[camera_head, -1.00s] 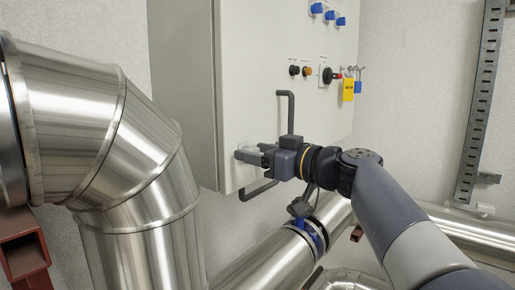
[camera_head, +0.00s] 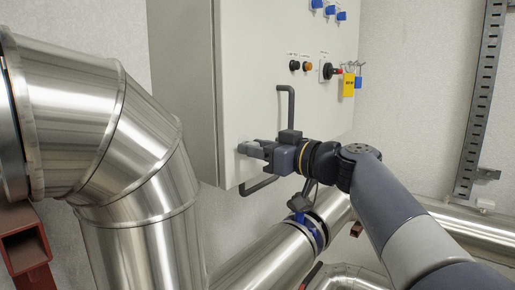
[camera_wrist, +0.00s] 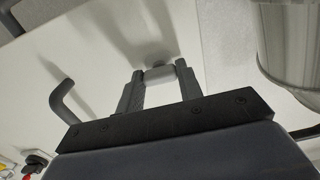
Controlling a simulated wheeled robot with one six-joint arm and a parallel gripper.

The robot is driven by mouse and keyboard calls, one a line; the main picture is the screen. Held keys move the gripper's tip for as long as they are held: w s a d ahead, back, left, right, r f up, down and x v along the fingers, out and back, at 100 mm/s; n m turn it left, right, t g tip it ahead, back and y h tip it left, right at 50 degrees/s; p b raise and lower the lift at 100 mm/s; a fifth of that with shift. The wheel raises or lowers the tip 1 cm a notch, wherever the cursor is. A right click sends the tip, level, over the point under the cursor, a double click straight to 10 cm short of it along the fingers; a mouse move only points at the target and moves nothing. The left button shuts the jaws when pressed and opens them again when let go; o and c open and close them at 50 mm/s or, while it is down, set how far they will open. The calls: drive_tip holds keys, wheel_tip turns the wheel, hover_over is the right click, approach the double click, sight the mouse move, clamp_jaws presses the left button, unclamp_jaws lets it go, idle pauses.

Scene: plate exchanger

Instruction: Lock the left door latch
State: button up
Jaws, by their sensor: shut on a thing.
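The light grey cabinet (camera_head: 265,60) has a bent dark door handle (camera_head: 291,105) on its front. My gripper (camera_head: 248,149) is at the lower left part of the door, beside the handle. In the wrist view my gripper (camera_wrist: 158,80) has its two fingers closed on the sides of a small pale block, the latch (camera_wrist: 159,74), at the door face. In the head view the fingers largely hide the latch. A second dark bent bar (camera_head: 258,186) shows just below the gripper. Whether the latch is locked cannot be told.
Large shiny metal pipes (camera_head: 150,235) stand left of the cabinet and run below it. A slotted metal rail (camera_head: 480,100) is on the wall.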

drive_tip(key=shift+m, duration=0.3)
drive_tip(key=shift+m+b, duration=0.4)
drive_tip(key=shift+m, duration=8.2)
drive_tip(key=o, duration=1)
drive_tip(key=b+v, duration=0.2)
drive_tip(key=v, duration=0.9)
drive_tip(key=shift+a, duration=0.1)
